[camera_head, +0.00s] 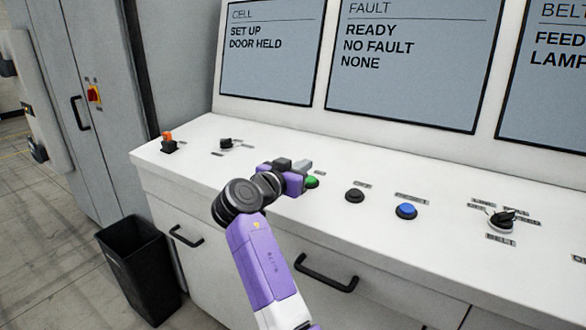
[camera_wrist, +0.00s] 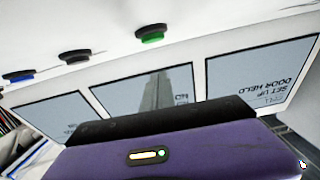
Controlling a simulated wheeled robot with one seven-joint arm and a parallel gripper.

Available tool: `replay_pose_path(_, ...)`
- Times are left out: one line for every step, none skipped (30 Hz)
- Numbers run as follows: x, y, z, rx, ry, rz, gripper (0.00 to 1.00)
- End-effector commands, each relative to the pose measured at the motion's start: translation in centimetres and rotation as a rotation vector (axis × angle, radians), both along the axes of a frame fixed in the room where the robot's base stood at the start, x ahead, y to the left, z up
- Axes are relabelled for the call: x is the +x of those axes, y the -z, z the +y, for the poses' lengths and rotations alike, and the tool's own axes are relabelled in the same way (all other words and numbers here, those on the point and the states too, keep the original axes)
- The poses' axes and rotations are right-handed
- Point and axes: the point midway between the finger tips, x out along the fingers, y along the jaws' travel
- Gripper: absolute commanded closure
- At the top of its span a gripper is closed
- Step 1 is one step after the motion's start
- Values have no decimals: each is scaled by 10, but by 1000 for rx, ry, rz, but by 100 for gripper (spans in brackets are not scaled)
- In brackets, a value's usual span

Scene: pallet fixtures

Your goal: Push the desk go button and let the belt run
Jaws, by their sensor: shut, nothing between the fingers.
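The green button (camera_head: 312,182) is on the white desk top, just right of my gripper (camera_head: 300,167) in the head view. My gripper is shut and empty, low over the desk beside the button. The gripper partly covers the button's surroundings, and I cannot tell whether it touches it. In the wrist view the picture is upside down, and the green button (camera_wrist: 151,36) shows clear of the purple gripper body. The fingertips are not clearly seen there. The desk (camera_head: 440,255) has screens behind it reading "SET UP, DOOR HELD" and "READY, NO FAULT, NONE".
A black button (camera_head: 355,195), a blue button (camera_head: 406,211) and a belt selector knob (camera_head: 501,219) lie to the right. A small black switch (camera_head: 226,143) and an orange-topped control (camera_head: 168,141) lie to the left. A black bin (camera_head: 140,270) stands on the floor.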

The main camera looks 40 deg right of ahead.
Motion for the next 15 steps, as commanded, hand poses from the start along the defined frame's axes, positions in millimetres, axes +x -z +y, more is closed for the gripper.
replay_pose_path(3,-1,-10,1,3,2,100)
replay_pose_path(4,3,-12,0,1,3,100)
replay_pose_path(4,12,-10,0,-1,5,100)
replay_pose_path(4,16,-11,1,0,4,100)
replay_pose_path(4,20,-11,1,0,3,100)
replay_pose_path(5,24,-12,0,0,3,100)
replay_pose_path(5,28,-12,0,0,2,100)
replay_pose_path(5,30,-13,-1,0,2,100)
replay_pose_path(5,33,-13,0,0,1,100)
replay_pose_path(6,35,-13,0,0,1,100)
replay_pose_path(6,37,-14,1,0,0,100)
replay_pose_path(6,39,-14,1,0,0,100)
replay_pose_path(6,40,-14,1,0,0,100)
replay_pose_path(6,40,-14,1,0,0,100)
replay_pose_path(6,41,-14,0,0,0,100)
